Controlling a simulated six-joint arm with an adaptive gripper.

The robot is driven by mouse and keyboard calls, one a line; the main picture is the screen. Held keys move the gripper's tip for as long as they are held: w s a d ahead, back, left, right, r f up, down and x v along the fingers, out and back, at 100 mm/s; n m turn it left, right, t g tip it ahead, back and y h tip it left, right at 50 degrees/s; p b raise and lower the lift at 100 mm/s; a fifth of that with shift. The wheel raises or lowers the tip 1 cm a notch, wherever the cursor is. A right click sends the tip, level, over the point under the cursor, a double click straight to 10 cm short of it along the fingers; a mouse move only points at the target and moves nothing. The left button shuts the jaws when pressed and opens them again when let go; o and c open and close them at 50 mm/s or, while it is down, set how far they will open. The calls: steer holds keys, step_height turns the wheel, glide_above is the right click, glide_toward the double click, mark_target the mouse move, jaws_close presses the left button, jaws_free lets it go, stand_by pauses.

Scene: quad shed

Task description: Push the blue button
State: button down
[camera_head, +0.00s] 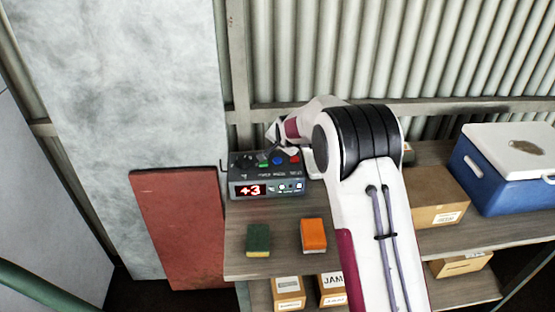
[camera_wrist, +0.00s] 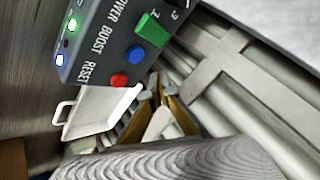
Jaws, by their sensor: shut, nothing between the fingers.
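A dark grey control box (camera_head: 240,176) stands at the back left of the wooden shelf, its display reading +3. The wrist view shows the blue button (camera_wrist: 135,55) clearly, beside the labels BOOST and RESET. My gripper (camera_head: 270,146) is above and behind the box, near the buttons. In the wrist view my gripper (camera_wrist: 156,88) is shut and empty, its tips a little off the blue button. I cannot tell their exact height above it.
A white tray (camera_wrist: 98,112) is close beside the box. A green sponge (camera_head: 258,238) and an orange sponge (camera_head: 313,234) lie in front. Cardboard boxes (camera_head: 437,212) and a blue cooler (camera_head: 483,179) stand right. A corrugated wall (camera_head: 290,60) is behind.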

steer(key=shift+r, duration=1.3)
steer(key=shift+s+f+n, duration=0.2)
steer(key=shift+n, duration=0.1)
steer(key=s+f, duration=0.1)
steer(key=s+f+n+g, duration=0.1)
steer(key=s+f, duration=0.1)
steer(key=s+f+g, duration=0.1)
steer(key=s+f, duration=0.1)
steer(key=shift+s+d+n, duration=0.15)
steer(key=shift+d+n, duration=0.25)
steer(key=s+d+r+n, duration=0.1)
steer(key=s+r, duration=0.5)
steer(key=s, duration=1)
steer(key=s+d+r+n+g, duration=0.1)
steer(key=s+d+r, duration=0.3)
steer(key=s, duration=1.3)
steer(key=s+d+r+n+h, duration=0.1)
steer(key=s+d+r+n, duration=0.2)
steer(key=s+r, duration=0.6)
steer(key=shift+s+r+g, duration=0.15)
steer(key=shift+s+g, duration=0.15)
steer(key=shift+s, duration=3.9)
steer(key=shift+a, duration=0.15)
